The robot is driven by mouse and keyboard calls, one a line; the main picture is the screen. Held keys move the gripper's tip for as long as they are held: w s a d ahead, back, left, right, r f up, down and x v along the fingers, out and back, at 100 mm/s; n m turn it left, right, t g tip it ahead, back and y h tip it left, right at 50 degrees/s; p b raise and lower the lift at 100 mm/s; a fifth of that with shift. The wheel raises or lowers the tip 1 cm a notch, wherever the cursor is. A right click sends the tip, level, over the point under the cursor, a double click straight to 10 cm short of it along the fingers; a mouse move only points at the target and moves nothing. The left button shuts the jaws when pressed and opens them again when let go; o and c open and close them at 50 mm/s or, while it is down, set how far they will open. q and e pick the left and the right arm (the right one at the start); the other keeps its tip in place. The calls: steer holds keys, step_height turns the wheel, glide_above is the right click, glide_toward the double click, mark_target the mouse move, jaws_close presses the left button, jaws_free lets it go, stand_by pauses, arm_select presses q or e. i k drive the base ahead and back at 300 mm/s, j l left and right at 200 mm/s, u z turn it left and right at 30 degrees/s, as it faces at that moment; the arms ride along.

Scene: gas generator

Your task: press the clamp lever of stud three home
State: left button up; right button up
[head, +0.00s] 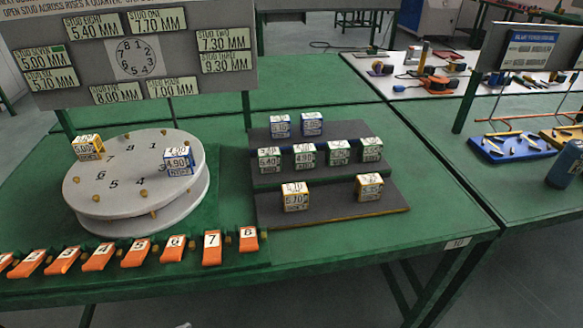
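A row of orange numbered clamp levers runs along the near left edge of the green table. The lever marked 3 (62,262) is third from the left, between levers 2 (27,264) and 4 (97,256). I cannot tell how far down it sits. The round grey plate (118,200) behind them carries painted numerals and small brass studs. A blue-edged block marked 4.90 (178,161) stands at its right, partly over the numeral 3. A yellow-edged block marked 5.00 (87,148) stands at its far left. Neither gripper is in view.
A dark stepped rack (345,204) right of the plate holds several marked blocks. A grey board (135,50) behind lists stud sizes, with stud three at 9.30 MM. Tools lie on a white-topped table (375,70) behind. Green tabletop is free at front right.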

mark_target(61, 265)
steer(key=u, duration=1.45)
